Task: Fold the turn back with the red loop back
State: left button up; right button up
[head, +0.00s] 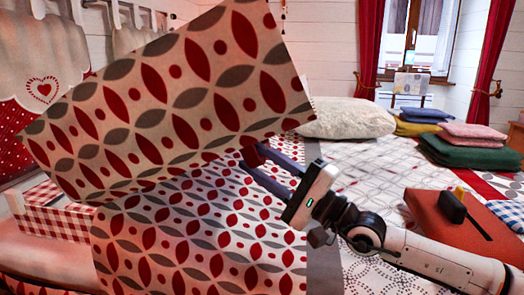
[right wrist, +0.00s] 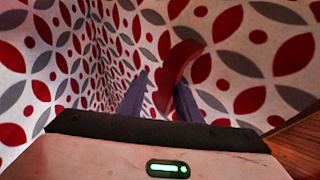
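The turn back (head: 175,100) is a stiff-looking flap with red and grey leaf shapes on white. It stands raised and tilted above the patterned bed cover (head: 190,235) in the head view. The dark red loop (head: 252,155) is at its lower right edge; it also shows in the right wrist view (right wrist: 178,70). My right gripper (head: 252,160) is at the loop, its two fingers apart. The loop lies between the fingers, close against the right one in the wrist view. Whether a finger passes through it is hidden. My left gripper is out of view.
A cream pillow (head: 347,118) and folded cloths, including a green one (head: 465,152), lie at the back right of the bed. An orange-brown board (head: 465,228) with a dark handle lies at the right. A red-checked box (head: 55,222) stands at the left.

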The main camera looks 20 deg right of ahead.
jog(key=shift+d+r, duration=0.25)
jog(key=shift+r, duration=0.05)
jog(key=shift+s+d, duration=0.1)
jog(key=shift+s, duration=0.05)
pick_arm(q)
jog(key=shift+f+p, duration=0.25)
jog(key=shift+p, duration=0.05)
pick_arm(e)
jog(key=v, duration=1)
jog(key=shift+f, duration=0.25)
jog(key=shift+f, duration=0.1)
